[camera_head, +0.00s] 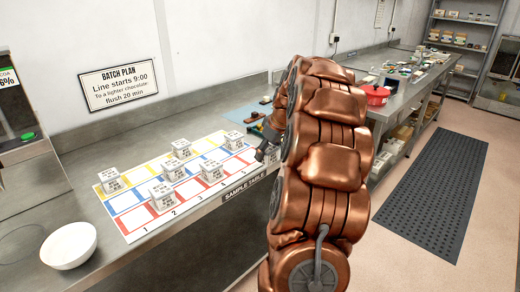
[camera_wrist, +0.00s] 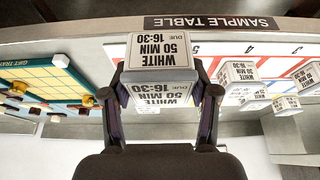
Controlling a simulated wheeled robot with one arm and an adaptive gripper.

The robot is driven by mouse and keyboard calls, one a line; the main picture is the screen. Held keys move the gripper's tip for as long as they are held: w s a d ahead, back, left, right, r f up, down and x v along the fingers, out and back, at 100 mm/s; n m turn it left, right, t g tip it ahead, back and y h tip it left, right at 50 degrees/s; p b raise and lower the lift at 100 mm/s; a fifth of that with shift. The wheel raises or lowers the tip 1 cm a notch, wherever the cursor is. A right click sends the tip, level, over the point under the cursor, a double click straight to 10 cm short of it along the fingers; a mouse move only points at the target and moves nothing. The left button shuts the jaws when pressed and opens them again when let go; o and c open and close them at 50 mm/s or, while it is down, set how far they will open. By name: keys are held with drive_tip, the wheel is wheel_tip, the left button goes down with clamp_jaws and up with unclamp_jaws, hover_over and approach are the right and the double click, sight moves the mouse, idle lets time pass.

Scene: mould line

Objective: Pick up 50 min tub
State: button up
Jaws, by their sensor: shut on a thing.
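The 50 min tub is a white box-shaped tub (camera_wrist: 160,55) marked "WHITE 50 MIN DUE 16:30", upside down in the wrist view. My gripper (camera_wrist: 163,93) is shut on it, with one finger on each side. In the head view my copper arm hides most of my gripper and the held tub. Whether the tub touches the table cannot be told.
Several similar tubs, such as one at the front (camera_head: 163,197), stand on a numbered colour grid (camera_head: 130,219) on the steel sample table. A white bowl (camera_head: 68,246) is at the near left. A red pot (camera_head: 377,94) stands on the far bench.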

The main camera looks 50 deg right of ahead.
sight(272, 156)
drive_tip(key=s, duration=0.1)
drive_tip(key=s+a, duration=0.1)
drive_tip(key=s, duration=0.1)
drive_tip(key=shift+r+b, duration=0.15)
drive_tip(key=shift+b, duration=0.15)
drive_tip(key=shift+s+a+r, duration=0.15)
drive_tip(key=shift+s+r, duration=0.1)
drive_tip(key=shift+s, duration=0.35)
wheel_tip(272, 156, up, 7)
drive_tip(key=shift+f+p, duration=0.2)
drive_tip(key=shift+p, duration=0.2)
drive_tip(key=shift+s, duration=0.1)
